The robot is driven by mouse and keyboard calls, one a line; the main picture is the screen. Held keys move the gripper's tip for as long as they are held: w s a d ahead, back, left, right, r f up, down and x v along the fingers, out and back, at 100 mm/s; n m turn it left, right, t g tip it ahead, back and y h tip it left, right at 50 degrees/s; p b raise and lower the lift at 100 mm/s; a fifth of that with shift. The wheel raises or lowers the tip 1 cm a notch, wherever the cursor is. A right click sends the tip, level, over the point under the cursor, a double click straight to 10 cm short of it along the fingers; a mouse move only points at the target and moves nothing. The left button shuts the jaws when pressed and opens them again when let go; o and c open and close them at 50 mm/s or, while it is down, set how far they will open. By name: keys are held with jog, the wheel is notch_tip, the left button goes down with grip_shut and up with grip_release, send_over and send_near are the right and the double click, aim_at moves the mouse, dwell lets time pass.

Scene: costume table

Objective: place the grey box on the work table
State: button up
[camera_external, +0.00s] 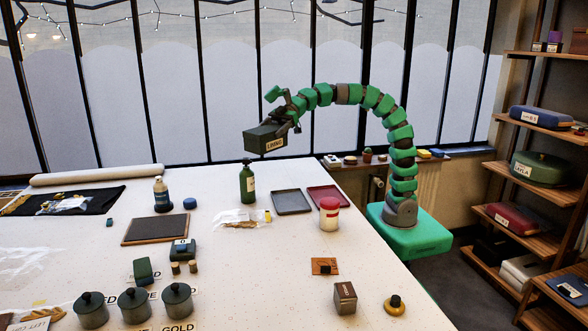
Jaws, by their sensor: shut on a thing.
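My gripper (287,115) is shut on the grey box (264,138), a dark grey-green box with a pale label on its side. It holds the box in the air above the far edge of the white work table (225,267), over the green bottle. The box is apart from the table top. The far finger is partly hidden behind the box and the near parts of my gripper.
A green bottle (247,184) stands below the box. A grey tray (291,202), a red tray (328,196) and a red-and-white jar (329,213) stand right of it. Lidded pots (134,304) stand at front left. The table's middle front is fairly clear.

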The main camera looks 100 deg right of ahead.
jog(key=s+d+m+t+h, duration=0.1)
jog(key=s+d+m+h, duration=0.3)
jog(key=d, duration=0.5)
jog(key=s+d+m+t+h, duration=0.25)
jog(key=s+d+h, duration=0.2)
jog(key=d, duration=0.55)
notch_tip(320, 180, down, 19)
jog(key=shift+m+g+y, duration=0.25)
jog(key=shift+m+g, duration=0.1)
jog(key=shift+m, duration=0.1)
jog(key=shift+w+d+f+b, duration=0.2)
jog(key=shift+w+d+f, duration=0.65)
jog(key=shift+w, duration=1.6)
jog(key=shift+w+d+f+b, duration=0.25)
jog(key=shift+w+d+f, duration=0.65)
jog(key=shift+w, duration=1.55)
jog(key=shift+w+d+f+b, duration=0.2)
jog(key=shift+w+d+f, duration=0.65)
jog(key=shift+w, duration=1.6)
jog(key=shift+d, duration=0.15)
jog(key=o, duration=1)
jog(key=shift+r, duration=0.15)
